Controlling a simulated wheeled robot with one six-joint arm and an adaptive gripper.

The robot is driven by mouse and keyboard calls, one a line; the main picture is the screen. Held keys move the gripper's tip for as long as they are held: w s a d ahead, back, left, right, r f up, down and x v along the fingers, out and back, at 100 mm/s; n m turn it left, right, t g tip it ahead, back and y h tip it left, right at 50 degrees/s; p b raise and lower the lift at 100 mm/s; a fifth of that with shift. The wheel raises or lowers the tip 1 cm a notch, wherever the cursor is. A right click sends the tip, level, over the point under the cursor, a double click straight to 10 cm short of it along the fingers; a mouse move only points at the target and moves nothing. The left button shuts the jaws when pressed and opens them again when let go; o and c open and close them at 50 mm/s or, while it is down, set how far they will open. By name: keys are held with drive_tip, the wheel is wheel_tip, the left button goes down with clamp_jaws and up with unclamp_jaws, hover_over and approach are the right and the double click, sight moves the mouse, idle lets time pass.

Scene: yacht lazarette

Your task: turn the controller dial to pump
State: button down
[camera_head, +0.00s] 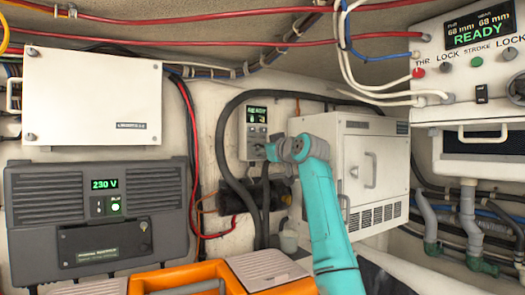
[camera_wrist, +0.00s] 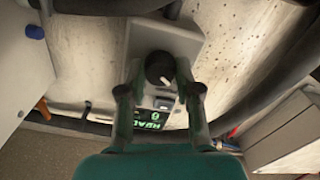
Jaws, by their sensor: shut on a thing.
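The controller (camera_head: 253,118) is a small grey box on the back wall with a green READY display. In the wrist view the controller (camera_wrist: 184,40) appears upside down, with its lit display at the bottom. Its round black dial (camera_wrist: 159,67) has a white mark pointing down and slightly right in that view. My gripper (camera_head: 272,151) is at the controller's lower right in the head view. Gaps show beside the dial, and the exact contact is unclear. The dial's labels are not legible.
A thick black hose (camera_head: 221,150) loops around the controller. A white cabinet (camera_head: 372,160) stands close on the right. A grey inverter (camera_head: 97,215) reading 230 V is at left, and an orange case (camera_head: 185,275) lies below in front.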

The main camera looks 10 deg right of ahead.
drive_tip(key=m, duration=0.6)
drive_tip(key=shift+m, duration=0.3)
idle(0.4)
drive_tip(key=c, duration=0.8)
unclamp_jaws()
drive_tip(key=v, duration=1.2)
